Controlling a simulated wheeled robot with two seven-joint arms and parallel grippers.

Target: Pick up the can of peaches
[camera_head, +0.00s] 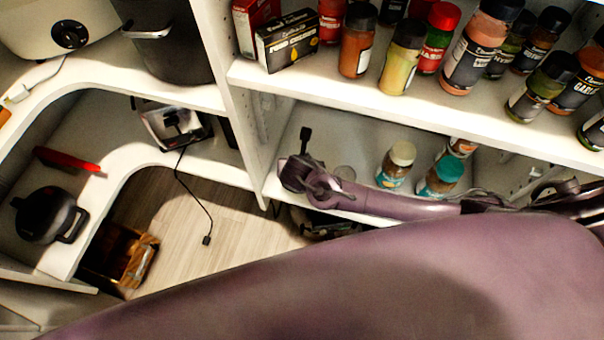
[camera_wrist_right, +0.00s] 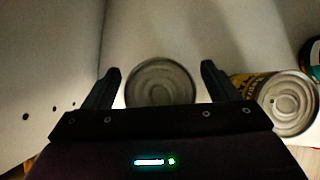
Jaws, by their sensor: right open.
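In the right wrist view, my right gripper (camera_wrist_right: 160,71) is open, with its two fingers apart. A round metal can top (camera_wrist_right: 162,82) shows between the fingers, with a small gap on each side. Its label is hidden, so I cannot tell whether it is the can of peaches. A second can (camera_wrist_right: 287,102) with a yellow label is just right of the right finger. My left gripper is not in view.
A white wall (camera_wrist_right: 45,75) is close left of the gripper. Two jars (camera_head: 395,166) (camera_head: 440,177) stand right of it on the lower shelf. The upper shelf edge (camera_head: 400,112) with several spice jars hangs above. A dark-lidded can (camera_wrist_right: 312,60) is at the far right.

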